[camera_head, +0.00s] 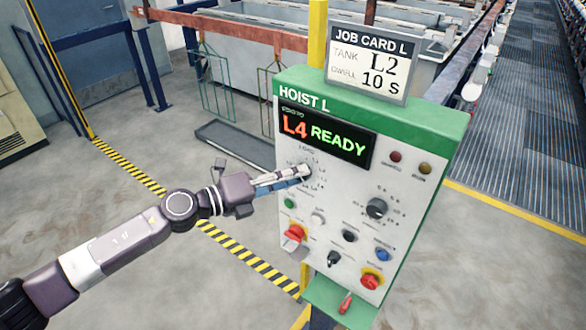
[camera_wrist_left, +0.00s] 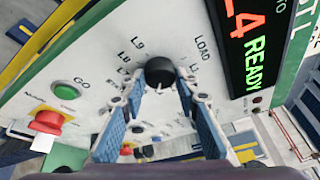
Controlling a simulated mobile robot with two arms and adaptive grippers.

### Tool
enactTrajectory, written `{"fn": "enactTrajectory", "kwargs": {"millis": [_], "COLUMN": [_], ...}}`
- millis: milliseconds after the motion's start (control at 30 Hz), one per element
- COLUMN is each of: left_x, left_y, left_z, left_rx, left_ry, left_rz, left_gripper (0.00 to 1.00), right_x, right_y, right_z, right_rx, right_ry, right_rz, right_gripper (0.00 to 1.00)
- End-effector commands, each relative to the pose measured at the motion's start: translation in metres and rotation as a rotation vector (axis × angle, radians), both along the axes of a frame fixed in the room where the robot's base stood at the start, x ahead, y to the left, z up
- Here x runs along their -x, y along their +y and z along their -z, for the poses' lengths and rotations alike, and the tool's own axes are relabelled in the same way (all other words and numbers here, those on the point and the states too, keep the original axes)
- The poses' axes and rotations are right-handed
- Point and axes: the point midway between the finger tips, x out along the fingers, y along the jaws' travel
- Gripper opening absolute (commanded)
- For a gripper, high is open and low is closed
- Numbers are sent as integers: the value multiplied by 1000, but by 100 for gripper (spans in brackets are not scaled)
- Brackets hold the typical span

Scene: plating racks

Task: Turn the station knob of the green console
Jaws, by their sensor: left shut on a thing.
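The green console (camera_head: 455,118) is headed HOIST L, and its display (camera_head: 325,137) reads L4 READY. The job card (camera_head: 370,65) on top reads tank L2, dwell 10 s. My left gripper (camera_head: 301,173) reaches the panel's upper left, at the station knob. In the left wrist view the black round station knob (camera_wrist_left: 159,72) sits between the fingertips of my left gripper (camera_wrist_left: 161,88), shut on it. Station labels such as L8, L9, LOAD and L1 ring the knob. In the head view my fingers largely hide the knob. My right gripper is out of view.
Below the station knob are a green GO button (camera_head: 289,203) and a red knob on yellow (camera_head: 294,233). A larger black dial (camera_head: 377,208) stands to the right. A blue button (camera_head: 382,254) and red button (camera_head: 371,280) sit lower. Open floor lies left of the console.

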Motion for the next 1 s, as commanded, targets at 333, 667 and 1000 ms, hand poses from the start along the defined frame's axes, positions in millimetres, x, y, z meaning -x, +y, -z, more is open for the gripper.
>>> {"fn": "enactTrajectory", "kwargs": {"millis": [333,667,1000], "left_x": [0,0,1], "left_y": [0,0,-1], "left_z": [-1,-2,-1], "left_rx": [-147,-242,-297], "left_ry": [-106,-176,-215], "left_rz": [1,2,2], "left_gripper": [5,5,5], "right_x": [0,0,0], "right_y": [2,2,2], "right_z": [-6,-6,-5], "right_rx": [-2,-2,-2], "right_ry": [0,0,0], "right_rz": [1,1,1], "right_gripper": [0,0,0]}}
